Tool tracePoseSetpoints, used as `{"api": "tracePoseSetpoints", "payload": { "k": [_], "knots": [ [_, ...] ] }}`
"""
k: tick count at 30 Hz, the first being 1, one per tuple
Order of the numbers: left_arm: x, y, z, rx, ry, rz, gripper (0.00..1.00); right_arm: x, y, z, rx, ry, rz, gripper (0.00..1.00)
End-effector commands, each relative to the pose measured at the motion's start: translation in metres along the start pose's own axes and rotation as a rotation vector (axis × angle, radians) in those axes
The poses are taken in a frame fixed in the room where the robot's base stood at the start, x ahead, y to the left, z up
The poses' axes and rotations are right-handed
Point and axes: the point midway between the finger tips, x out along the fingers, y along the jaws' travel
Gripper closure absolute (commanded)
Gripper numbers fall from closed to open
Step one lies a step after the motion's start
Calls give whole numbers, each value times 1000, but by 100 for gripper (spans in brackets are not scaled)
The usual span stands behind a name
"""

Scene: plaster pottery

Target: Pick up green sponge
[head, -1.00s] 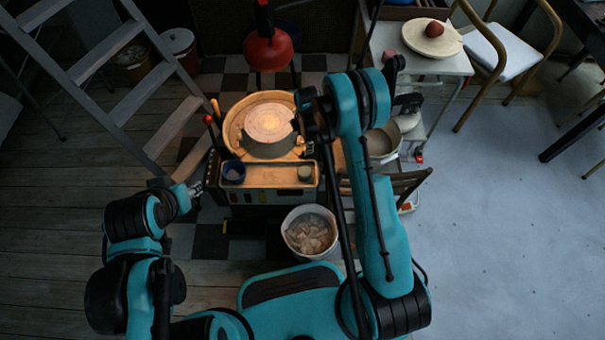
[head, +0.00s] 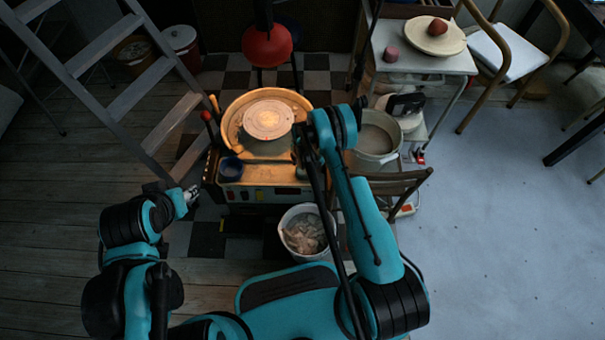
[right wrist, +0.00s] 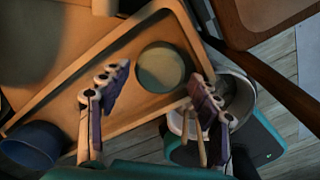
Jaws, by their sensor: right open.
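The green sponge (right wrist: 162,66) is a round, dull green piece on the wheel's tan tray (right wrist: 125,122), near a corner of its rim. In the right wrist view my right gripper (right wrist: 160,80) is open and empty, its two fingers apart on either side of the sponge's near edge. I cannot tell its exact height above the sponge. In the head view the right wrist covers the tray's right end, and the sponge is hidden or nearly so. My left gripper (head: 191,194) is small at the left, away from the tray; its jaw opening is unclear.
A blue bowl (head: 231,168) stands at the tray's left end. The pottery wheel (head: 268,119) is behind the tray. A bucket of clay scraps (head: 304,233) stands in front. A wooden chair (head: 395,184) and a large pot (head: 377,138) are close on the right.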

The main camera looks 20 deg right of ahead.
Motion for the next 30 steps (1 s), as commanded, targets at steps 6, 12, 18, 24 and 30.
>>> {"api": "tracePoseSetpoints", "payload": {
  "k": [6, 12, 18, 24, 30],
  "knots": [
    [12, 0, 8, 0, 0, 0, 60, 27, 0, 1, 0, 0, 0, 37],
    [10, 0, 7, 0, 0, 0, 60, 26, 0, 1, 1, 0, 0, 42],
    [10, 0, 7, 0, 0, 0, 60, 26, 0, 1, 1, 0, 0, 68],
    [10, 0, 7, 0, 0, 0, 60, 25, 0, 1, 1, 0, 0, 71],
    [1, 0, 0, 0, 0, 0, 60, 0, 0, 1, 1, 0, 0, 71]
  ]
}}
